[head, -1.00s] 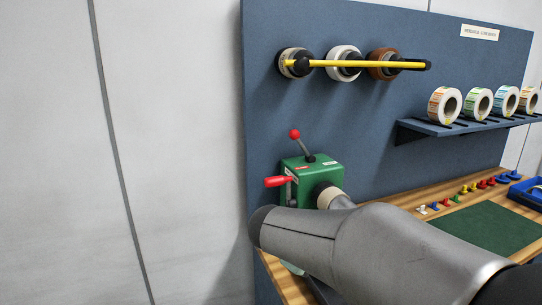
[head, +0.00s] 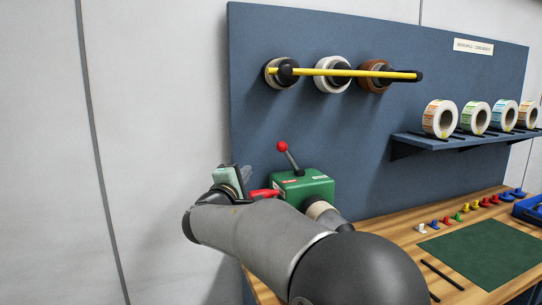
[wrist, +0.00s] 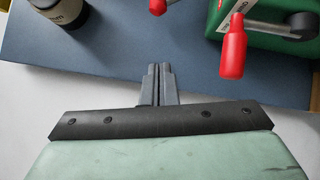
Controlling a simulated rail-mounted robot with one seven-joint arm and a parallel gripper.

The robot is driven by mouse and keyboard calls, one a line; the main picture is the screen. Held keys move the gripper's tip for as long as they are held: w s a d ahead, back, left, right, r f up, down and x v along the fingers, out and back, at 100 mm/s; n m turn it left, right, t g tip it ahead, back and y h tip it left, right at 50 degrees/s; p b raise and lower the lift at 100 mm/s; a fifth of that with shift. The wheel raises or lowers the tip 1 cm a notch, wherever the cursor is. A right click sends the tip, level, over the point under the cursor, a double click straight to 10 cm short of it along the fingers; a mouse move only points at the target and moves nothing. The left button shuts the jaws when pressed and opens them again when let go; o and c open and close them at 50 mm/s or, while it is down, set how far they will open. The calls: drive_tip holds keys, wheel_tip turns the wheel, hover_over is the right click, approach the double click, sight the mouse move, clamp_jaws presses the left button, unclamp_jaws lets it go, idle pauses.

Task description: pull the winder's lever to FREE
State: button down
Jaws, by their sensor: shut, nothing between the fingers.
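The winder is a green box (head: 305,188) on the left end of the bench; part of it shows at the top right of the wrist view (wrist: 268,38). A lever with a red ball knob (head: 282,147) stands on its top, leaning left. The knob seems to show at the wrist view's top edge (wrist: 157,7). A red cylindrical handle (head: 264,193) sticks out of the box's left side; it is right of my fingertips in the wrist view (wrist: 232,52). My gripper (wrist: 158,70) is shut and empty, apart from both. My arm hides the winder's lower part.
A blue back panel (head: 330,130) stands behind the winder. Label rolls (head: 440,118) sit on a shelf at right. The wooden bench holds a green mat (head: 485,250) and several small coloured pieces (head: 465,208).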

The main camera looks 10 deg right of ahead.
sight(291, 159)
drive_tip(key=shift+d, duration=0.1)
drive_tip(key=s+d+p+x, duration=0.1)
drive_tip(key=d+p+x, duration=0.1)
drive_tip(key=x, duration=1)
drive_tip(key=shift+d+r+p, duration=0.3)
drive_tip(key=shift+d+p, duration=0.1)
drive_tip(key=shift+p, duration=0.3)
drive_tip(key=shift+w, duration=0.15)
drive_tip(key=shift+r, duration=0.1)
